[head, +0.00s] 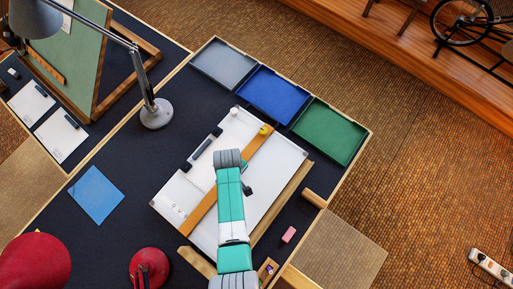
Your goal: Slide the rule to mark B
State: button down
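The rule is a long orange-brown wooden strip (199,213) lying slantwise across a white drafting board (283,163). It runs from the lower left of the board to its upper right edge. A yellow knob (265,130) sits near its upper end. My teal and grey arm reaches up from the bottom and covers the middle of the rule. Small dark marks (179,209) show at the board's lower left. I cannot read a letter B.
Grey (224,64), blue (271,95) and green (329,132) trays line the table's far edge. A grey lamp base (156,114) stands left of the board. A pink eraser (289,234) lies at right. The dark tabletop around the blue sheet (96,194) is mostly clear.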

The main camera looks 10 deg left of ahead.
jog(key=shift+s+a+f, duration=0.1)
jog(key=shift+s+f, duration=0.05)
jog(key=shift+f, duration=0.4)
jog(key=shift+s+r, duration=0.1)
jog(key=shift+s+d, duration=0.2)
jog(key=shift+d, duration=0.35)
notch_tip(320, 180, up, 8)
jog(key=p, duration=0.7)
jog(key=shift+w+f, duration=0.15)
jog(key=shift+f, duration=0.1)
